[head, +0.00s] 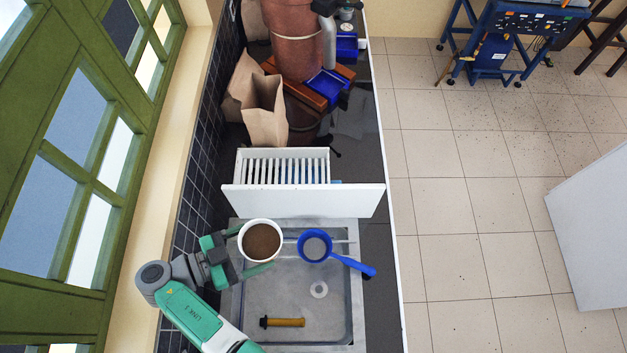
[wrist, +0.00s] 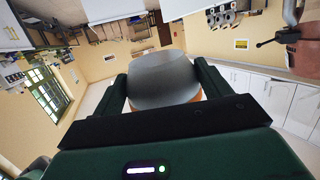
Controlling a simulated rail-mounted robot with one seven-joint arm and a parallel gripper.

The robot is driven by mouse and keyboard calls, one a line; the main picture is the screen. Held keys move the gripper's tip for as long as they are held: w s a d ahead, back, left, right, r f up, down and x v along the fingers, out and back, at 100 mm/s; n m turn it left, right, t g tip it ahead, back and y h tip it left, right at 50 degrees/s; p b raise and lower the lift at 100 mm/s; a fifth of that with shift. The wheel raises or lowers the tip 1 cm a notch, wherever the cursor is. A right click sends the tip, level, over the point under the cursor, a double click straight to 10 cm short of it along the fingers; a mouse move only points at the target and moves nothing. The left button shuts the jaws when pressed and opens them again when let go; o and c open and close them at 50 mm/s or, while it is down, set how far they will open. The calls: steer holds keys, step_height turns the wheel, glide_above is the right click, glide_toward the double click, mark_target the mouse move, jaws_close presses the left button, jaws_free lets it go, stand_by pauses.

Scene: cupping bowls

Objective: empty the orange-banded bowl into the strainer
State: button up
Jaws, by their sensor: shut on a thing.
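The orange-banded bowl (head: 262,241) is white-rimmed and holds dark brown contents in the head view. It looks upright, over the sink's upper left part. In the wrist view the bowl (wrist: 163,78) appears grey, with a bit of orange at its lower edge. My gripper (head: 250,249) is shut on the bowl, one finger on either side; the fingers also show in the wrist view (wrist: 163,88). The blue strainer (head: 315,247) has a grey mesh and a handle pointing lower right. It sits at the sink's upper side on thin rails, just right of the bowl and apart from it.
The metal sink (head: 262,300) holds a yellow-handled tool (head: 283,322) and a round drain (head: 319,289). A white panel (head: 303,201) and a white slatted rack (head: 287,166) stand behind it. Paper bags (head: 265,110) are farther back. The window wall is close at left.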

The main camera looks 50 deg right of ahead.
step_height(320, 180, down, 9)
steer(key=d+y+b, duration=0.1)
steer(key=y+b, duration=0.1)
steer(key=b, duration=0.6)
steer(key=shift+s+d+f+t, duration=0.15)
steer(key=shift+s+f+t, duration=0.1)
steer(key=shift+t, duration=0.15)
steer(key=s+d+p, duration=0.1)
steer(key=s+d, duration=0.1)
steer(key=d, duration=0.4)
steer(key=shift+s, duration=0.4)
steer(key=shift+d, duration=0.1)
